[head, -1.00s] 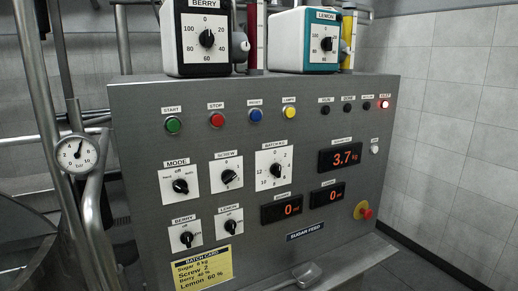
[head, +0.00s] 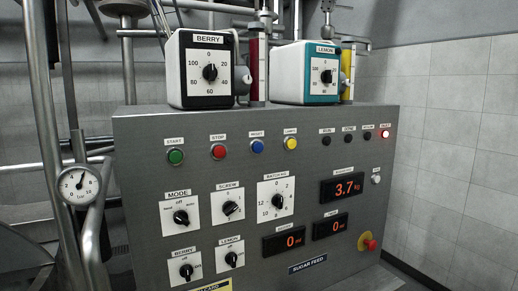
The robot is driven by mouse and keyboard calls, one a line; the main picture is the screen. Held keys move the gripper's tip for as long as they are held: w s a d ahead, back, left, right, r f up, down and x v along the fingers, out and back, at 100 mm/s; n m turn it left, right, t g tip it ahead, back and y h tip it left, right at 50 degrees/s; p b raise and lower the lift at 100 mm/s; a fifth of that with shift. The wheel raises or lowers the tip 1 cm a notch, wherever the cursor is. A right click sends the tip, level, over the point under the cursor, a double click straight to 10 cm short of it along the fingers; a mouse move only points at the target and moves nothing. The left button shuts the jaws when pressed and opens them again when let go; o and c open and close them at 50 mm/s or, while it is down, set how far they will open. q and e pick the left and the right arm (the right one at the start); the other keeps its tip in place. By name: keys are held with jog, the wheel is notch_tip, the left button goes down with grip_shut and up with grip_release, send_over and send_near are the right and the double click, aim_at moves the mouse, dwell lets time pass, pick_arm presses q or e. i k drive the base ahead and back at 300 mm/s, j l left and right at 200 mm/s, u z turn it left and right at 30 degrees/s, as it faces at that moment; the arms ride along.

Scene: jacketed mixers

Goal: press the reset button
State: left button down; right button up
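The reset button (head: 257,146) is a round blue push button under a small white label, in the upper row of the grey control panel (head: 150,260). It sits between the red stop button (head: 218,152) and a yellow button (head: 291,143) with a lamps label. A green start button (head: 176,157) is at the left end of the row. The red lamp (head: 385,133) at the right end of the row is lit. Neither of my grippers shows in the head view.
The berry dosing box (head: 190,85) and lemon dosing box (head: 292,88) stand on the panel's top. A red and yellow emergency knob (head: 368,243) sticks out at lower right. Pipes and a pressure gauge (head: 78,186) are at the left. Open floor shows at the right.

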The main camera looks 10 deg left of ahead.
aim_at(257, 147)
jog(key=i+l, duration=0.1)
jog(key=l, duration=2.05)
jog(key=u, duration=1.25)
